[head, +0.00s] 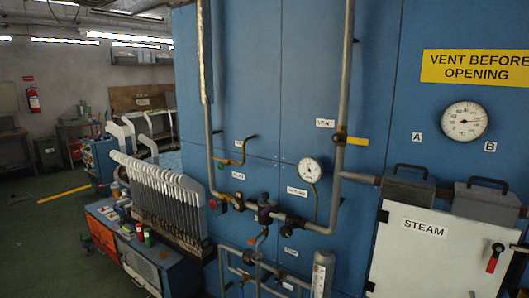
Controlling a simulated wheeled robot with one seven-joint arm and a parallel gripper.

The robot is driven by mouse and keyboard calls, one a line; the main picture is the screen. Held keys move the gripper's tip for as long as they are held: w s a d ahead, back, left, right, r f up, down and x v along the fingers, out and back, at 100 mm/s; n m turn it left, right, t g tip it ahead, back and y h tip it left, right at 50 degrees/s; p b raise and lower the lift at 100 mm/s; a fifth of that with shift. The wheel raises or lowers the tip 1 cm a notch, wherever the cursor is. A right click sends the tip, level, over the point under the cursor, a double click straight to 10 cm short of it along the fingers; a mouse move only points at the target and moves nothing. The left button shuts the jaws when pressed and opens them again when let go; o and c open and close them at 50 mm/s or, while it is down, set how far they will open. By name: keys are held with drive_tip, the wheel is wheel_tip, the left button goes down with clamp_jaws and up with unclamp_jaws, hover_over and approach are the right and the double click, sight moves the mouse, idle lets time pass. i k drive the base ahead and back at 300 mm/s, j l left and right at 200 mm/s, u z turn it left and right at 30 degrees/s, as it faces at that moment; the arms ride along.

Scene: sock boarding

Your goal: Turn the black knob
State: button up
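Several small fittings sit on the pipework of the blue panel (255,120). A small black knob-like part (287,230) shows below the pipe, right of a dark purple valve part (264,213). Another small dark round part (214,204) is at the left end of the horizontal pipe, beside a red part (224,207). They are too small to tell for certain which is the black knob or how it is turned. My gripper is not in view, and nothing of my arm shows near the pipes.
A white STEAM door (415,255) with a red-handled lever (494,258) is at the right, below a large dial (464,121). A smaller gauge (309,170) is mid-panel. A rack of white boards (160,195) stands on a bench at left. Green floor (45,240) is open at far left.

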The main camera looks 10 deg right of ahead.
sight(286, 230)
drive_tip(key=i+j, duration=0.2)
drive_tip(key=i, duration=0.35)
drive_tip(key=i+j+z, duration=0.15)
drive_tip(key=i, duration=0.4)
drive_tip(key=i+j, duration=0.3)
drive_tip(key=i, duration=0.25)
drive_tip(key=i+j+z, duration=0.1)
drive_tip(key=i+j, duration=0.2)
drive_tip(key=i, duration=0.2)
